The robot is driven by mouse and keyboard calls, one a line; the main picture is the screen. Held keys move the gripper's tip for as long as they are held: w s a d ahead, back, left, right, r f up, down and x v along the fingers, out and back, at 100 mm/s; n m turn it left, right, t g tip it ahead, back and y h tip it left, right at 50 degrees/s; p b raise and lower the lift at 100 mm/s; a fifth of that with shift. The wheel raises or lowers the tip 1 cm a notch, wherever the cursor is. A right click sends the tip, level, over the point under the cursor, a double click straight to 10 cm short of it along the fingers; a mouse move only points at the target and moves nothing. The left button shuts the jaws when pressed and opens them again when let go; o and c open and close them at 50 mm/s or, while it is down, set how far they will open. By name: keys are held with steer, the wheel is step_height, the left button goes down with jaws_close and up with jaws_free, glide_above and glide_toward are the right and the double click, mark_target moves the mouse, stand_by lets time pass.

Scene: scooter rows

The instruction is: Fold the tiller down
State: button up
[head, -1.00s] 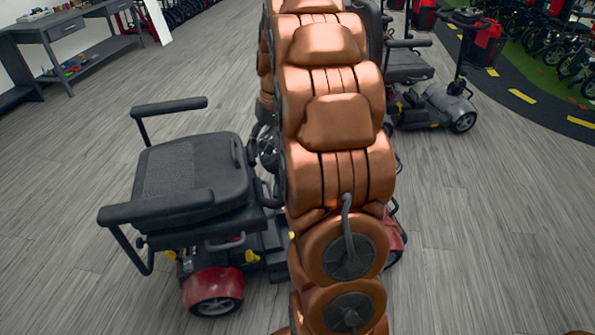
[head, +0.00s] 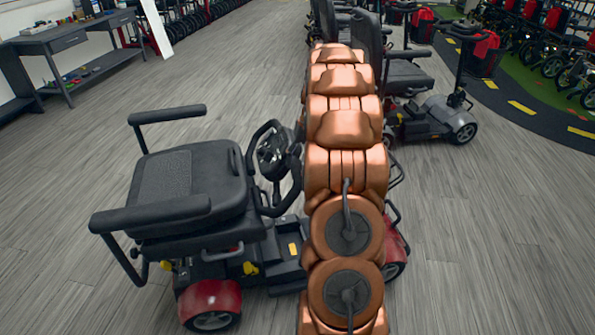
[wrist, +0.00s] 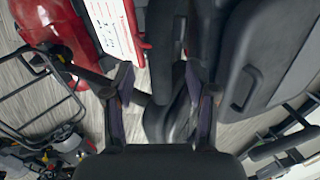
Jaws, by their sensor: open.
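The scooter with red body panels (head: 212,299) stands left of my arm in the head view. Its tiller, with a black loop-shaped handlebar (head: 274,152), rises in front of the seat and looks upright. My arm hides part of the tiller and the scooter's front. My gripper is hidden in the head view. In the wrist view my gripper (wrist: 158,78) is open, its two fingers apart. A dark post-like part (wrist: 165,40) lies between and beyond the fingers; I cannot tell whether they touch it. Red bodywork (wrist: 55,28) and a white label (wrist: 117,28) show to its left.
The scooter's black seat (head: 190,180) and armrests are close to the left of my arm. More scooters (head: 430,115) stand behind on the right. A grey workbench (head: 70,45) is at the far left. The wooden floor at left and right is clear.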

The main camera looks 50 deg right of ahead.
mark_target(297, 170)
steer(key=x, duration=0.4)
jaws_close()
stand_by(0.4)
